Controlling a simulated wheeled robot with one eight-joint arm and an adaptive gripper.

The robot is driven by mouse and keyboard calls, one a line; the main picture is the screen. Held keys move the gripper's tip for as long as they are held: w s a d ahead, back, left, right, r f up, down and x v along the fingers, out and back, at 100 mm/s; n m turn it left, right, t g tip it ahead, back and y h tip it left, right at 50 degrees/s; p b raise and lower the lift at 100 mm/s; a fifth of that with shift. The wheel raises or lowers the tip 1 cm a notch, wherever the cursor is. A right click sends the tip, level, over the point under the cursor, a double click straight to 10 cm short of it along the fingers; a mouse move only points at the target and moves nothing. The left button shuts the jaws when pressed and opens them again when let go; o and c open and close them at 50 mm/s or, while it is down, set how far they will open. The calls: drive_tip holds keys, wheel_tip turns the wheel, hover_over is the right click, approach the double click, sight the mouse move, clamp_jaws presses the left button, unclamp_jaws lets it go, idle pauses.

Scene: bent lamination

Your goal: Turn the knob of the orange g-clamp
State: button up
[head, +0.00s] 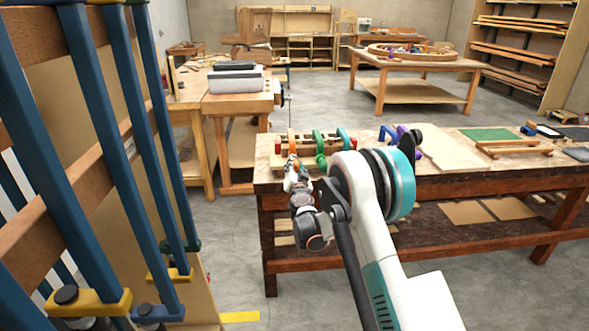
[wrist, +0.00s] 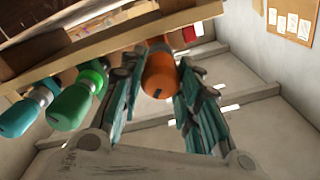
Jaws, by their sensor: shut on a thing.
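The orange g-clamp (head: 291,141) is on the near left edge of the workbench, with wooden strips. In the wrist view its orange knob (wrist: 158,75) sticks out towards me between my two fingers. My gripper (wrist: 159,66) is shut on this knob, one finger on each side. In the head view my gripper (head: 291,168) is at the bench's front edge, just below the orange clamp. The exact finger contact is too small to see there.
Left of the orange knob in the wrist view are a green knob (wrist: 79,104) and a teal knob (wrist: 20,117), close to my left finger. A red part (wrist: 192,32) lies beyond. The workbench (head: 440,184) stretches right. A clamp rack (head: 85,60) stands close at left.

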drive_tip(key=m, duration=0.4)
drive_tip(key=shift+m, duration=2.6)
drive_tip(key=o, duration=1.1)
drive_tip(key=shift+f, duration=0.1)
drive_tip(key=shift+c, duration=0.2)
drive_tip(key=s, duration=1.2)
